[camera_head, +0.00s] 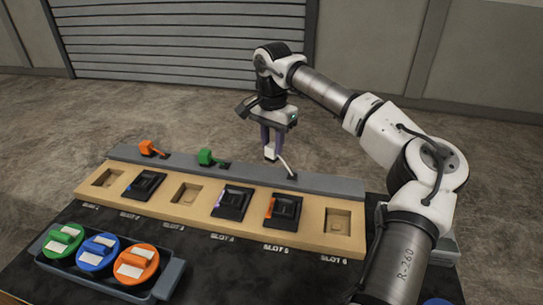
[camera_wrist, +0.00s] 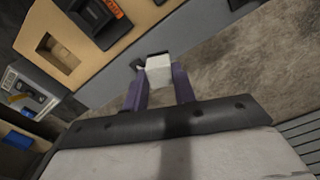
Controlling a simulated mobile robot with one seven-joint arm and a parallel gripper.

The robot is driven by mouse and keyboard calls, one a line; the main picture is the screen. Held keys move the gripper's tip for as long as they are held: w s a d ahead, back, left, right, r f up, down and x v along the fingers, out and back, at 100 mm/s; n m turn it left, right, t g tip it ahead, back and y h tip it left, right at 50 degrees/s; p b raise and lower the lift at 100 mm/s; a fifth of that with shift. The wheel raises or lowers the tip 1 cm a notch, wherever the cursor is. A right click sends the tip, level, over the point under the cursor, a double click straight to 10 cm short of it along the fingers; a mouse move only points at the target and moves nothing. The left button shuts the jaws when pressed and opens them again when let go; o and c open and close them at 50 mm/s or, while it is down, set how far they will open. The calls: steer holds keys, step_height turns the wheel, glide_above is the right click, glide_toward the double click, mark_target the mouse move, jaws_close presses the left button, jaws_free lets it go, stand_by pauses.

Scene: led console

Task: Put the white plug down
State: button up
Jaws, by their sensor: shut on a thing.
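The white plug (camera_head: 270,153) is held between the purple fingers of my gripper (camera_head: 271,140), above the grey rail (camera_head: 325,182) at the back of the console. A pale cable or lead slants from near the plug down to the rail. In the wrist view the plug (camera_wrist: 159,70) is a pale block gripped between the fingertips of my gripper (camera_wrist: 160,82), apart from the rail. My gripper is shut on it.
An orange plug (camera_head: 147,147) and a green plug (camera_head: 205,156) sit on the rail's left half. The tan console (camera_head: 300,233) has black modules in slots 2, 4 and 5; slots 1, 3 and 6 are empty. A tray (camera_head: 172,276) with green, blue and orange round pieces stands front left.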

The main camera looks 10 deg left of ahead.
mark_target(272, 158)
steer(key=shift+f, duration=2.45)
steer(key=shift+f, duration=0.1)
steer(key=o, duration=1)
step_height(272, 158, up, 12)
steer(key=shift+r, duration=0.15)
